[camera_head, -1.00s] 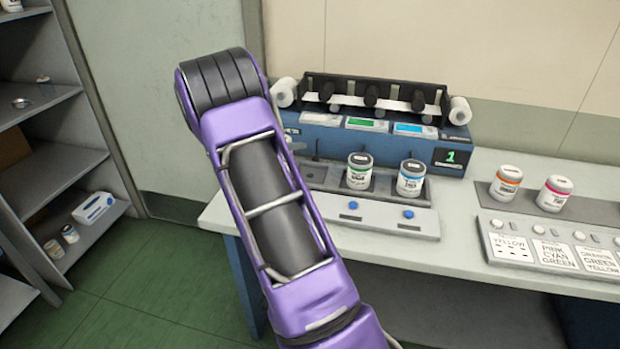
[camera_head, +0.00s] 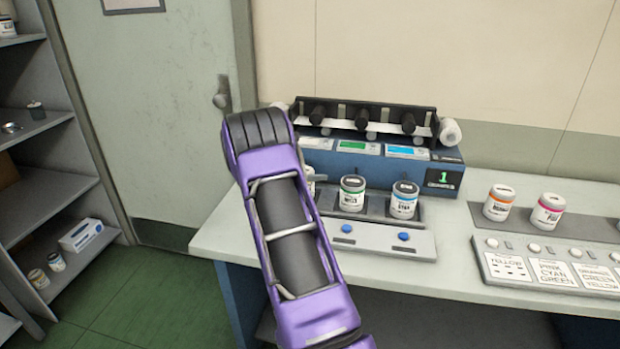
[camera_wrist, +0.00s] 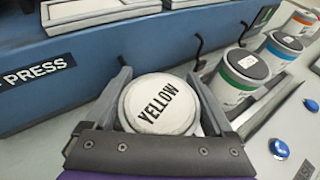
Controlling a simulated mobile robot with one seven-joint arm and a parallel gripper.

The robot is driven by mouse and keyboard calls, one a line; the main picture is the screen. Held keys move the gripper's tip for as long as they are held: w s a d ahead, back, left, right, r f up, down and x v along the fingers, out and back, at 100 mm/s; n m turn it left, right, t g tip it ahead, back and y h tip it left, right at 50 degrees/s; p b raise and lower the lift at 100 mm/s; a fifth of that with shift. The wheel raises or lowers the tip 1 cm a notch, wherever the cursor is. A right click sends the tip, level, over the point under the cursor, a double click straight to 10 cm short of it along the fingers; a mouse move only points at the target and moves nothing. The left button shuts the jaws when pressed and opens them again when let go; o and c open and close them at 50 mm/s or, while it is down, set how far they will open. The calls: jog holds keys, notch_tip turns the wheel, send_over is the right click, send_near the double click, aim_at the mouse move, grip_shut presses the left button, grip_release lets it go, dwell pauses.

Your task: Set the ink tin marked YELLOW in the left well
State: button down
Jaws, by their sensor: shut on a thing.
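The white ink tin marked YELLOW (camera_wrist: 160,104) is between the fingers of my gripper (camera_wrist: 158,80), which is shut on it. Its lid faces the wrist camera. In the head view a sliver of this tin (camera_head: 309,181) shows beside my arm, at the left end of the row of wells. The left well is hidden by my arm and the tin, so I cannot tell whether the tin touches its floor. A green-banded tin (camera_head: 352,194) stands in the middle well and a cyan-banded tin (camera_head: 404,200) in the right well.
The blue press (camera_head: 385,168) stands close behind the wells. A front panel with blue buttons (camera_head: 375,238) lies before them. Orange (camera_head: 498,203) and pink (camera_head: 547,211) tins stand to the right, behind a label board (camera_head: 550,268). Shelves (camera_head: 45,185) are at far left.

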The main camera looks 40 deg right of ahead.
jog(key=shift+f, duration=0.5)
jog(key=shift+f, duration=0.2)
grip_release()
jog(key=shift+r, duration=0.25)
jog(key=p+v, duration=0.1)
jog(key=v, duration=1.1)
jog(key=shift+w+a, duration=0.1)
